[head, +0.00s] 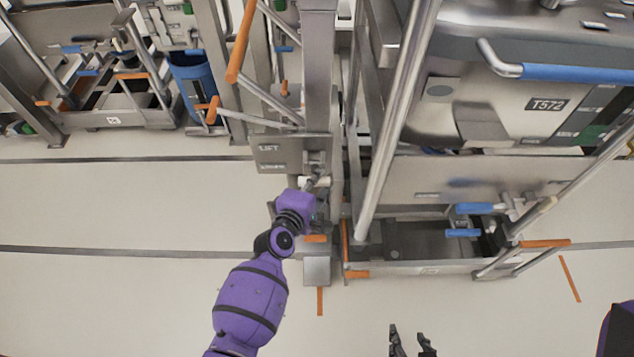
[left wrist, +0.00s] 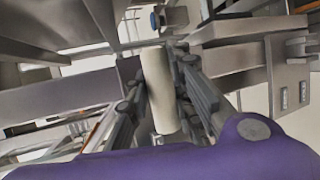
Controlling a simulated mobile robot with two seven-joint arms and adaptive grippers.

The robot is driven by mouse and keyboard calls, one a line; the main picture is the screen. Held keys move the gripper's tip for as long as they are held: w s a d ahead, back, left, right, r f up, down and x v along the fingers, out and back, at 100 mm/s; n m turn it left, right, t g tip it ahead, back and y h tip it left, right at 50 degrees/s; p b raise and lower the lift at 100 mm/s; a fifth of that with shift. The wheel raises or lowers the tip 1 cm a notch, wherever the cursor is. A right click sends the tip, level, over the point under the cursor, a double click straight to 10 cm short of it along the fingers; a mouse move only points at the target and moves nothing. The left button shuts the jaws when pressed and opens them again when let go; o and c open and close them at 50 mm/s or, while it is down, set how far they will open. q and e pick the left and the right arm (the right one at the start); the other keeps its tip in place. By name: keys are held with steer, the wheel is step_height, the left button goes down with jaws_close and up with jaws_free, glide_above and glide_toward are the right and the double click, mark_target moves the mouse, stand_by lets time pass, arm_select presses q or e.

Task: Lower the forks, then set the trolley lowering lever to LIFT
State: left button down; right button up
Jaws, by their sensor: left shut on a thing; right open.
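The trolley's grey steel column (head: 318,70) stands upright at the middle of the head view. On its lower part is a plate (head: 285,156) with a LIFT label and a second label under it that I cannot read. My left gripper (head: 318,184) is at the right side of this plate. In the left wrist view its fingers (left wrist: 165,90) are shut on a cream cylindrical lever handle (left wrist: 158,92). The gripper hides most of the lever in the head view. I cannot make out the forks clearly. My right gripper (head: 412,342) is open and empty at the bottom edge.
A large steel machine marked T572 (head: 545,104) with a blue handle stands at the right, above a low steel frame (head: 420,268). A blue bin (head: 198,88) and more steel frames are at the upper left. Light floor (head: 120,205) is clear at the left.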

arm_select(q)
steer(key=shift+w+r, duration=0.25)
steer(key=shift+r, duration=0.15)
steer(key=c, duration=1.5)
jaws_free()
steer(key=shift+c, duration=0.2)
steer(key=shift+s+f, duration=0.1)
steer(key=shift+f, duration=0.1)
steer(key=shift+s+a, duration=0.1)
steer(key=shift+s, duration=0.2)
steer(key=v, duration=1.1)
steer(key=shift+s, duration=0.15)
